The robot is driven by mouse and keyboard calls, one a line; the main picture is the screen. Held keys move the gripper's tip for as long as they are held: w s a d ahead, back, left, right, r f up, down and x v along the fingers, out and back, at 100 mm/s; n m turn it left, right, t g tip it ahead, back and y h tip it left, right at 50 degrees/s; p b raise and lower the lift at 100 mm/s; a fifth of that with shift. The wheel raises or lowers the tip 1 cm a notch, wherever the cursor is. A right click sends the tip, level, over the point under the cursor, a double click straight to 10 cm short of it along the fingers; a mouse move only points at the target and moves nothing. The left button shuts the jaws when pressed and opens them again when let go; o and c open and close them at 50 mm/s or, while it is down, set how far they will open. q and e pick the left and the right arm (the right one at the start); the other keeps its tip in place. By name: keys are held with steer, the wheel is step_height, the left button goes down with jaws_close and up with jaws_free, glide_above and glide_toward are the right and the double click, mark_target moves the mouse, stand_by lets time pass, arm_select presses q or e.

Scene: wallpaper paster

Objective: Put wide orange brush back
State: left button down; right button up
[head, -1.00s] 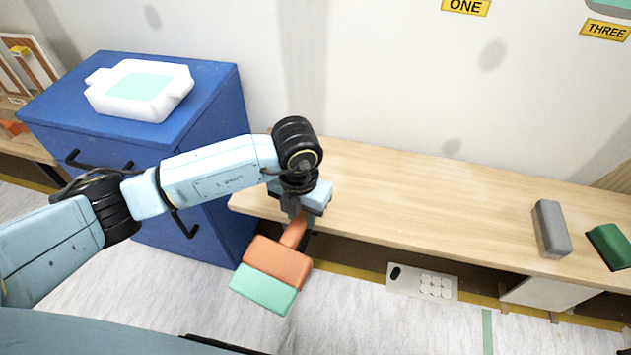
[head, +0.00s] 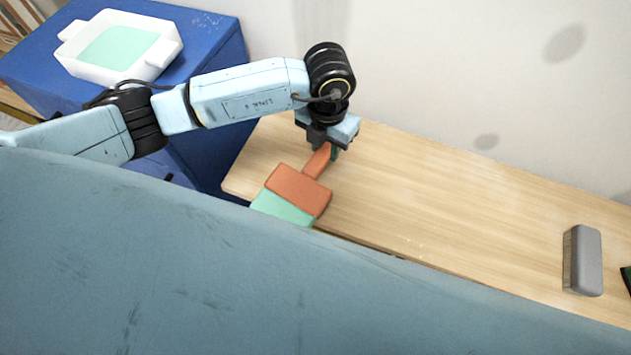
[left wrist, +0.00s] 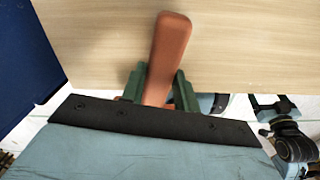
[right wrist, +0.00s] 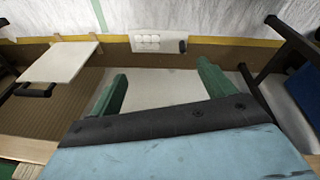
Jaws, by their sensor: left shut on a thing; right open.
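The wide orange brush (head: 298,191) has an orange handle and body and a mint-green bristle end pointing toward me. My left gripper (head: 325,148) is shut on its handle and holds it over the left front edge of the wooden table (head: 440,190). In the left wrist view the orange handle (left wrist: 168,50) stands between the green fingers (left wrist: 158,88). Part of the bristle end is hidden behind my body in the head view. My right gripper (right wrist: 162,90) is open and empty in the right wrist view, and it is not seen in the head view.
A white tray (head: 165,52) with mint-green liquid stands on the blue cabinet (head: 215,30) at left. A grey block (head: 583,260) lies at the table's right, with a dark green thing (head: 627,280) at the picture edge. The middle of the table is clear.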

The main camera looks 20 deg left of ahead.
arm_select(q)
steer(key=b, duration=0.1)
glide_above(324, 176)
step_height(324, 176, down, 4)
steer(key=shift+f, duration=0.25)
step_height(324, 176, down, 3)
steer(key=shift+f+b, duration=0.15)
steer(key=shift+b, duration=0.55)
steer(key=shift+f, duration=0.5)
arm_select(e)
steer(key=w+a+r, duration=0.1)
steer(key=a+r, duration=0.2)
steer(key=r, duration=0.2)
steer(key=shift+w+r, duration=0.2)
steer(key=shift+r, duration=0.2)
arm_select(q)
steer(key=c, duration=1.1)
jaws_free()
steer(key=shift+o, duration=0.2)
arm_select(e)
steer(key=shift+f, duration=0.1)
